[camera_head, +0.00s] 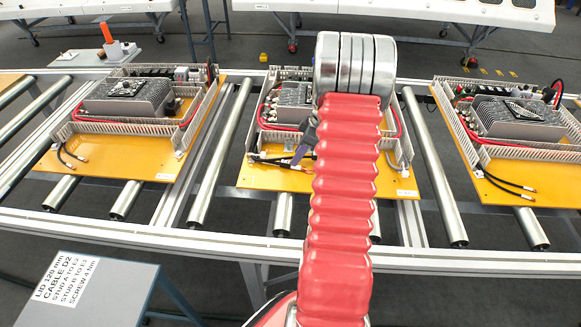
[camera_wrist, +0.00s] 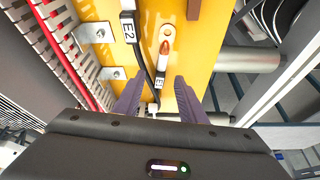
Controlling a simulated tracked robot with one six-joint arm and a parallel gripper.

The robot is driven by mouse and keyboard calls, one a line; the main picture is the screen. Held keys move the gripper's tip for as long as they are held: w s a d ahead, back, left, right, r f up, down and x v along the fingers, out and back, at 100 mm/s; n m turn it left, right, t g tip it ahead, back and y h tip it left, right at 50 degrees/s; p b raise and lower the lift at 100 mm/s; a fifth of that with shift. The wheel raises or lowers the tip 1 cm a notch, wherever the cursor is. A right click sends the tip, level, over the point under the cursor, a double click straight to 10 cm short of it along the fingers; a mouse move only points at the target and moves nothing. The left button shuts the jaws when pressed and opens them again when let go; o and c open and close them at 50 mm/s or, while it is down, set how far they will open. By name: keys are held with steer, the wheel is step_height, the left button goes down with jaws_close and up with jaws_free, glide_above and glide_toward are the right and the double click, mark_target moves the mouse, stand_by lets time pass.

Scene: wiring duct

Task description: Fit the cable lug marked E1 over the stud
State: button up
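The cable lug marked E1 (camera_wrist: 166,40) shows in the wrist view as a pale flat tongue with a hole and a copper-coloured patch, over the yellow board. Its white E1 label (camera_wrist: 159,82) is on the black cable below it. My gripper (camera_wrist: 158,86) is open, with one purple-grey finger on each side of the E1 cable and gaps between. In the head view my gripper (camera_head: 307,135) is small and partly hidden by my red arm. Two metal brackets with studs, an upper one (camera_wrist: 92,32) and a lower one (camera_wrist: 113,73), stand left of the cables. The lug is apart from both.
A second cable, marked E2 (camera_wrist: 128,30), runs close at the left of E1. A slotted duct wall (camera_wrist: 58,45) with red cable borders the left. Similar boards stand on the left (camera_head: 120,155) and right (camera_head: 530,185) of the roller conveyor. A sign (camera_head: 65,279) lies at front left.

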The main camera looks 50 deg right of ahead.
mark_target(283, 163)
steer(key=shift+x, duration=2.25)
steer(key=shift+a, duration=0.1)
steer(key=shift+c, duration=0.7)
jaws_close()
